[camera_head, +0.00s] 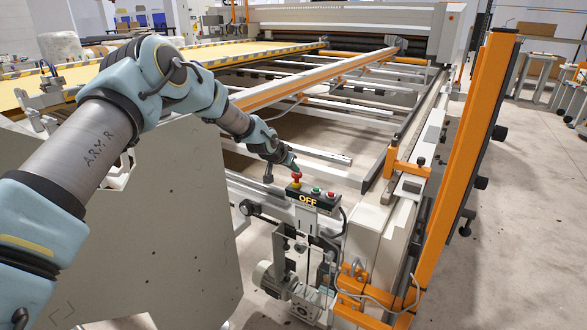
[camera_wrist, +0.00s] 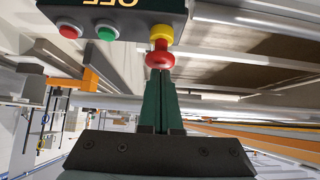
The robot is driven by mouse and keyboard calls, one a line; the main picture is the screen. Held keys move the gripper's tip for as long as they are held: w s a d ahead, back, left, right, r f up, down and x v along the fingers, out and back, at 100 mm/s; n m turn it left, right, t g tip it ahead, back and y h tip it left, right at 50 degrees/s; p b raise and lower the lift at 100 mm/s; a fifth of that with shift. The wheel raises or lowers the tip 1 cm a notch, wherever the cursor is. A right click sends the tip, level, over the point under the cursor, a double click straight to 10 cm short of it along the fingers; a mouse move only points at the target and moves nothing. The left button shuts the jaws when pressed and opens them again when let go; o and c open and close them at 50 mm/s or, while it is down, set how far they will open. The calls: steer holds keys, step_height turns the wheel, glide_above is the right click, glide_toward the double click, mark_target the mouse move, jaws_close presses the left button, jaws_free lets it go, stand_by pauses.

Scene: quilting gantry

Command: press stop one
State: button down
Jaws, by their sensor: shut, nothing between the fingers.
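The red mushroom stop button (camera_head: 296,176) with a yellow base sits on the left end of a dark control box (camera_head: 306,199) marked "OFF". A green button (camera_head: 316,190) and a flat red button (camera_head: 331,194) are on the same box. My gripper (camera_head: 294,168) is shut and empty, with its tips right at the red mushroom button. In the wrist view the shut fingers (camera_wrist: 161,76) point at the mushroom button (camera_wrist: 160,57), with their tips overlapping its lower edge. I cannot tell whether they touch it.
The control box stands on the end of a long gantry frame (camera_head: 400,215) with white and orange rails. An orange post (camera_head: 470,150) rises to the right. A large grey panel (camera_head: 165,235) stands below my arm. Open floor (camera_head: 520,230) lies at the right.

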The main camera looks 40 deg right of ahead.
steer(key=shift+f+b, duration=1.1)
steer(key=shift+b, duration=0.25)
steer(key=shift+a+r, duration=0.1)
step_height(320, 180, up, 5)
steer(key=shift+f+p, duration=0.2)
steer(key=shift+p, duration=0.6)
steer(key=b+v, duration=0.3)
steer(key=v, duration=0.6)
steer(key=shift+a+r, duration=0.2)
steer(key=shift+a, duration=0.1)
